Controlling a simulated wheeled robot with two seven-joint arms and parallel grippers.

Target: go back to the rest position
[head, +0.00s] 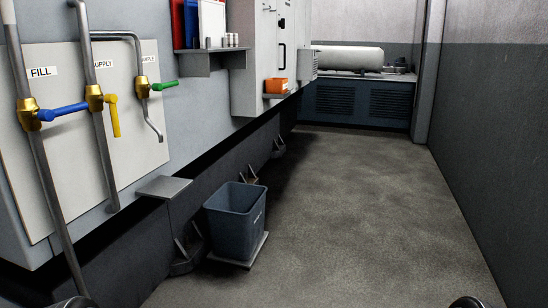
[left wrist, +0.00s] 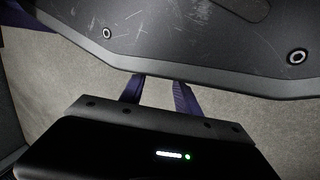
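My left gripper (left wrist: 158,88) shows in the left wrist view, pointing away from the camera. Its two dark purple fingers stand apart with bare floor visible between them and nothing held. Their far ends meet the edge of a scratched dark grey panel, so the tips may be hidden. In the head view neither gripper is visible. Only small dark rounded parts, probably of my arms, show at the bottom left and bottom right edges. My right gripper is out of view.
A pipe panel (head: 80,165) with blue, yellow and green valve handles is at left. A small grey shelf (head: 163,187) juts out below it. A blue-grey bin (head: 236,222) stands on a low plate. An orange box (head: 276,86) is farther back. The floor (head: 370,215) at right is clear.

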